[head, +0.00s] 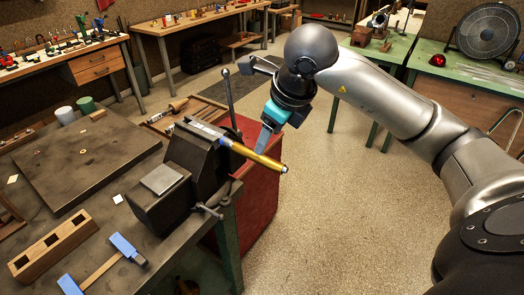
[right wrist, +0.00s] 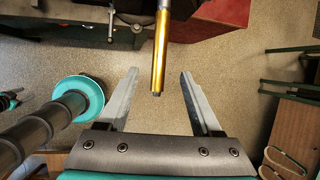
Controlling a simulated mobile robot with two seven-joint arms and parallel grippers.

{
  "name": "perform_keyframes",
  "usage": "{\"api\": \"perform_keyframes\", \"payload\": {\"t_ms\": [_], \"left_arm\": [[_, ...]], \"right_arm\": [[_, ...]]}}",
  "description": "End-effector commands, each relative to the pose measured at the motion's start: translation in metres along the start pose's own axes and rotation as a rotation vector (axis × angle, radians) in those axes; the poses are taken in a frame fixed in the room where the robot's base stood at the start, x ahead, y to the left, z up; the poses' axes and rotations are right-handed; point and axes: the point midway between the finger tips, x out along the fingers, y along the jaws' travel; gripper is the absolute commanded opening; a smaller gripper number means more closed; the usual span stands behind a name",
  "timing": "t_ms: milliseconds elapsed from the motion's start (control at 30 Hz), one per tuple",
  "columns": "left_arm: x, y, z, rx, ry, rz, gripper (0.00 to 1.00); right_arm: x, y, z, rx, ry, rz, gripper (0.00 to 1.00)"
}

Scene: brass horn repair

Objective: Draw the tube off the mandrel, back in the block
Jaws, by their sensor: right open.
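The brass tube (head: 255,157) sticks out to the right from the vise (head: 190,165) on the bench, about level and tilted slightly down. It sits around the mandrel, whose dark tip (right wrist: 156,93) shows at the tube's free end in the right wrist view. My right gripper (head: 264,138) is open, just behind the tube in the head view. In the right wrist view, the brass tube (right wrist: 161,45) comes down between the two open fingers of my gripper (right wrist: 159,76), with gaps on both sides. A wooden block (head: 64,231) with several square holes lies at the front left of the bench.
A blue-ended tool with a wooden handle (head: 103,270) lies by the bench's front edge. A flat dark board (head: 60,165) lies behind the block. A red cabinet (head: 258,195) stands beside the vise. Open floor (head: 345,210) lies to the right.

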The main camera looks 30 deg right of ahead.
Motion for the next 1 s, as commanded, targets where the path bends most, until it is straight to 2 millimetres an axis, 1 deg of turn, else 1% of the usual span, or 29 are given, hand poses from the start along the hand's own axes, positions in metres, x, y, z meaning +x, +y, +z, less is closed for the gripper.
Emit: {"api": "perform_keyframes", "payload": {"t_ms": [33, 200, 400, 600, 867, 933, 1000], "left_arm": [[0.000, 0.000, 0.000, 0.000, 0.000, 0.000, 0.69], [-0.001, 0.000, 0.000, 0.000, 0.001, 0.000, 0.69], [-0.002, 0.000, -0.001, 0.000, 0.001, 0.000, 0.69], [-0.002, 0.000, -0.001, 0.000, 0.001, 0.000, 0.69], [-0.002, 0.000, -0.001, 0.000, 0.001, 0.000, 0.69], [-0.002, 0.000, -0.001, 0.000, 0.001, 0.000, 0.69], [-0.002, 0.000, -0.001, 0.000, 0.001, 0.000, 0.69]], "right_arm": [[0.011, 0.001, -0.001, 0.001, 0.005, 0.005, 0.66], [0.044, 0.001, -0.001, 0.002, 0.003, 0.005, 0.66], [0.073, 0.001, 0.000, 0.001, 0.001, 0.003, 0.66], [0.085, 0.001, 0.000, 0.000, -0.001, 0.001, 0.66], [0.086, 0.001, 0.000, -0.001, -0.001, 0.001, 0.66], [0.086, 0.001, 0.000, -0.001, -0.001, 0.001, 0.60], [0.086, 0.001, 0.000, -0.001, -0.001, 0.001, 0.53]]}}
